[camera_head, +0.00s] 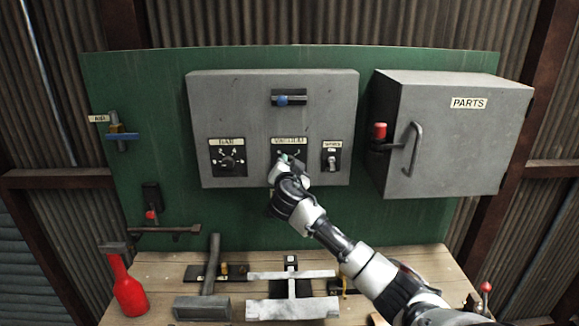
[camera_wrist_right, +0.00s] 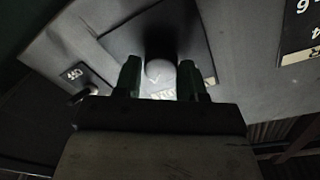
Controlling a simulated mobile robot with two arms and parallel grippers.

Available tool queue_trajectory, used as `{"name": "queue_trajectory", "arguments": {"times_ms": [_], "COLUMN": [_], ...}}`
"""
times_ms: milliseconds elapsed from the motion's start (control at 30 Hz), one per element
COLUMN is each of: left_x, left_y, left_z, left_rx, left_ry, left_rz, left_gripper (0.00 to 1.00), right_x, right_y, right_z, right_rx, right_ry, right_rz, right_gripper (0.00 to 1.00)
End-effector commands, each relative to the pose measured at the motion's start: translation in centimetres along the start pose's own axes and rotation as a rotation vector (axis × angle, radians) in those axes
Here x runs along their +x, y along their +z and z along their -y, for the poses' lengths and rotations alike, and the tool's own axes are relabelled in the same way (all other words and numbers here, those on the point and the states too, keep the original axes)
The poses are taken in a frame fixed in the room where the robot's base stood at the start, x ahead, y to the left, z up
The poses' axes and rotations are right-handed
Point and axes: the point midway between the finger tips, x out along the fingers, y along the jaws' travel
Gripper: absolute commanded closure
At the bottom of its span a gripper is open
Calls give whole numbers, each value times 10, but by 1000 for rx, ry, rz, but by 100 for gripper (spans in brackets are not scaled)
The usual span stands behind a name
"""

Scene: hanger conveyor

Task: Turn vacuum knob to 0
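The vacuum dial plate (camera_head: 297,154) is on the grey control box, under a label that seems to read VACUUM (camera_head: 289,141). My right gripper (camera_head: 284,162) is at this plate and covers most of it, so the knob's setting cannot be read in the head view. In the right wrist view, the round grey knob (camera_wrist_right: 160,70) lies between the two dark green fingers of my right gripper (camera_wrist_right: 160,80). A narrow gap seems to show on each side of the knob, so the gripper looks open around it. My left gripper is in neither view.
A second dial (camera_head: 228,158) is left of the vacuum plate, and a small switch (camera_head: 332,157) is right. The grey PARTS cabinet (camera_head: 450,150) stands farther right.

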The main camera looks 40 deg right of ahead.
Motion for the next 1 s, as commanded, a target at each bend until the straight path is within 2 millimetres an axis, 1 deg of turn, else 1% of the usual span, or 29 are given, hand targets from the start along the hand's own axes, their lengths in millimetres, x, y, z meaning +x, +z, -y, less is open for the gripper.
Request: {"name": "queue_trajectory", "arguments": {"times_ms": [33,167,367,567,800,1000], "left_x": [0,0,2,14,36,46], "left_y": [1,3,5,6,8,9], "left_z": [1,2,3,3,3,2], "left_rx": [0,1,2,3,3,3], "left_ry": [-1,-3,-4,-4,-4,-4], "left_rz": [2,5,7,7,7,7], "left_gripper": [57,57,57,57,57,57], "right_x": [0,0,0,0,0,0], "right_y": [0,0,1,4,5,4], "right_z": [0,0,-1,-2,-2,-2], "right_rx": [0,0,-10,-75,-246,-436], "right_ry": [0,1,0,-2,-8,-14], "right_rz": [0,0,0,-3,-12,-20], "right_gripper": [67,87,87,87,87,87]}}
